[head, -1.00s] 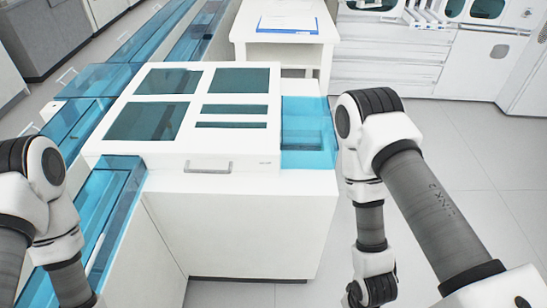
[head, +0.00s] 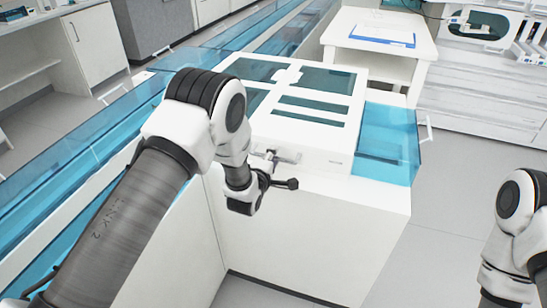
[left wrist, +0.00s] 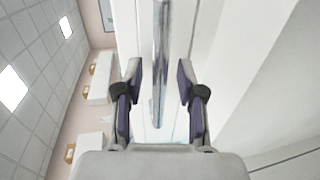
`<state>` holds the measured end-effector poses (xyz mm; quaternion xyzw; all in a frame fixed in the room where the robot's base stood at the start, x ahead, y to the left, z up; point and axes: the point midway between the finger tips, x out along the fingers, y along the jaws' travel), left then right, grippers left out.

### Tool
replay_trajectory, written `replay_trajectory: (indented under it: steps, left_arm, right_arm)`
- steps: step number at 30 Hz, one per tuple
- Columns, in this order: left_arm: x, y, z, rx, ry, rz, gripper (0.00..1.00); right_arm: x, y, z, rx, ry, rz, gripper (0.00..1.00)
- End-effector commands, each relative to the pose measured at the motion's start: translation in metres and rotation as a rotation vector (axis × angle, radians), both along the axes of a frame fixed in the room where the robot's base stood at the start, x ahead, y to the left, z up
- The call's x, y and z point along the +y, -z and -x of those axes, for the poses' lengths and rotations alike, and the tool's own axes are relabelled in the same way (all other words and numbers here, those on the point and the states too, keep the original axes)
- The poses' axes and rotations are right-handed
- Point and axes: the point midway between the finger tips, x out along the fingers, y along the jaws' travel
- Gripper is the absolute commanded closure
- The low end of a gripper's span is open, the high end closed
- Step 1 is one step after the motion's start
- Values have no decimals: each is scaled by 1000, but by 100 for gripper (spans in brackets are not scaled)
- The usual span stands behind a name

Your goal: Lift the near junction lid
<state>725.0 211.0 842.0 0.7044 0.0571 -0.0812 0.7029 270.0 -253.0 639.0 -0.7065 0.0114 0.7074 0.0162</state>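The near junction lid (head: 322,156) is a white frame with dark teal windows, lying flat and closed on the white junction cabinet (head: 310,225). Its metal handle (head: 288,158) on the front face is partly hidden by my left gripper (head: 278,170). In the left wrist view, the handle bar (left wrist: 161,60) runs between the two fingers of the left gripper (left wrist: 159,82). The fingers are open, with a gap on each side of the bar. Only part of my right arm shows at the right edge of the head view; its gripper is out of frame.
Blue transparent track covers (head: 388,143) adjoin the cabinet on the right, and more run along its left side (head: 70,185). A white side table (head: 375,62) with a blue-edged clipboard (head: 383,36) stands behind. The floor to the right is clear.

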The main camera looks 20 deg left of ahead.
Motion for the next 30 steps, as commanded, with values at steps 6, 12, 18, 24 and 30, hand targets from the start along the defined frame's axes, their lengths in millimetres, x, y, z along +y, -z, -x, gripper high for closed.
replay_trajectory:
  steps: [6, 12, 18, 24, 30]
  left_arm:
    - [0, 1, -4, 2, 0, -1, 61]
    - [0, 1, -3, 2, 0, -1, 100]
    - [0, 0, -3, 3, 0, -1, 100]
    - [0, -17, -4, 18, 0, -2, 100]
    - [0, -67, -7, 70, 0, -3, 100]
  right_arm:
    - [0, 0, 0, 0, 0, 0, 60]
    - [0, 0, 0, 1, 0, 0, 60]
    - [0, -1, 0, 1, 0, 0, 60]
    - [0, -15, 0, 1, 0, 0, 60]
    - [0, -54, 0, 1, 0, 0, 60]
